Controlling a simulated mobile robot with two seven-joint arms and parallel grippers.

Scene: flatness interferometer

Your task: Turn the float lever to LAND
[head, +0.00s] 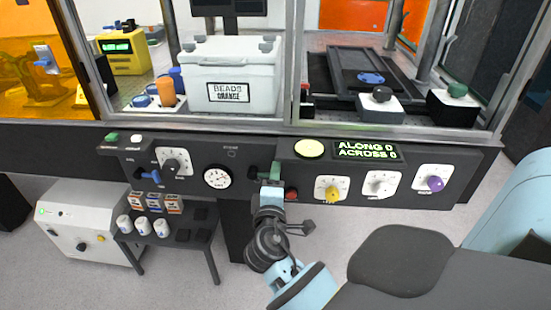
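On the front control panel (335,185), a small green lever-like part (275,170) stands out right of the round dial. It may be the float lever; no FLOAT or LAND lettering is readable at this size. My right gripper (269,184) is right at this part, its arm reaching up from the bottom of the picture. The fingers overlap the lower end of the green part, so I cannot tell whether they touch it or are closed on it. My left gripper is not in view.
A red button (291,194) sits close to the right of my gripper. Knobs with yellow (333,194) and purple (435,184) caps lie further right. A blue handle (151,176) and a black knob (171,166) are at left. A display (367,150) reads ALONG 0, ACROSS 0.

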